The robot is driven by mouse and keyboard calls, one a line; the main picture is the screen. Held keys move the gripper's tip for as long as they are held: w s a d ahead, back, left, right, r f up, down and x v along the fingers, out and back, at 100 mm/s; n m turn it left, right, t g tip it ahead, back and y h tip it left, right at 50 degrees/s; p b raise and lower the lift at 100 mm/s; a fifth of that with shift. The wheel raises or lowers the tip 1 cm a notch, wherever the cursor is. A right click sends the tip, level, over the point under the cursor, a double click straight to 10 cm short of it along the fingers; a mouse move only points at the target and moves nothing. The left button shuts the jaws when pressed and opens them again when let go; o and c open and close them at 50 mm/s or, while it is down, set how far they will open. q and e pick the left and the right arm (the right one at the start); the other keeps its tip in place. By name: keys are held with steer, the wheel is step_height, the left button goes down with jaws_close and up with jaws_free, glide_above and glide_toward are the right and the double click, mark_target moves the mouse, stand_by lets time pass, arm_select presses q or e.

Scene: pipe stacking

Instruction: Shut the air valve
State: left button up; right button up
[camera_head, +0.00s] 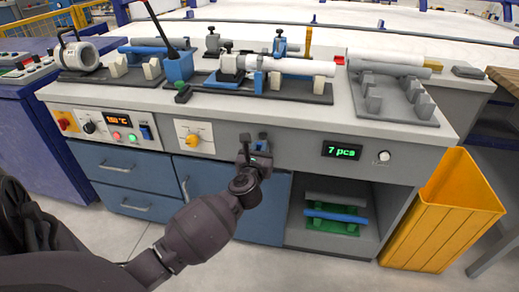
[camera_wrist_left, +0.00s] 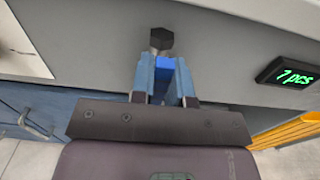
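The air valve shows in the left wrist view as a dark knob-like fitting (camera_wrist_left: 161,40) on the grey bench front, with a bright blue handle (camera_wrist_left: 166,64) just below it. My left gripper (camera_wrist_left: 165,78) has one finger on each side of the blue handle, with no clear gap to it. In the head view my left gripper (camera_head: 255,148) is at the bench front, right of the yellow knob, and hides most of the valve. My right gripper is in neither view.
A white panel with a yellow knob (camera_head: 193,140) is left of my gripper, and a green-lit display (camera_head: 342,151) is to its right. The bench top (camera_head: 352,118) carries pipe fixtures. An open shelf (camera_head: 312,188) and a yellow bin (camera_head: 443,212) stand lower right.

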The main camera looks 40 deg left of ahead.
arm_select(q)
jaws_close()
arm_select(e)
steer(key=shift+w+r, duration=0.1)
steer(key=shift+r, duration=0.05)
arm_select(q)
steer(key=shift+w+d+r+m+p, duration=0.1)
steer(key=shift+d+r+m+p, duration=0.1)
steer(key=shift+m+p, duration=0.25)
steer(key=shift+w+d+r+m+p, duration=0.1)
steer(key=shift+w+d+m+p, duration=0.3)
steer(key=shift+m+p, duration=0.6)
steer(key=w+d+f+m+p, duration=0.2)
steer(key=f+m, duration=0.4)
steer(key=m, duration=0.9)
steer(key=shift+d+p, duration=0.8)
steer(key=shift+p, duration=0.4)
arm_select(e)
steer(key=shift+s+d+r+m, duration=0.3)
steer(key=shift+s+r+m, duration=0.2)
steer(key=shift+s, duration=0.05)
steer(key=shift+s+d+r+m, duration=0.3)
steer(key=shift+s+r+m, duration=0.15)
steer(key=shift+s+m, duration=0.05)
arm_select(q)
steer(key=shift+f, duration=0.15)
steer(key=shift+s, duration=0.1)
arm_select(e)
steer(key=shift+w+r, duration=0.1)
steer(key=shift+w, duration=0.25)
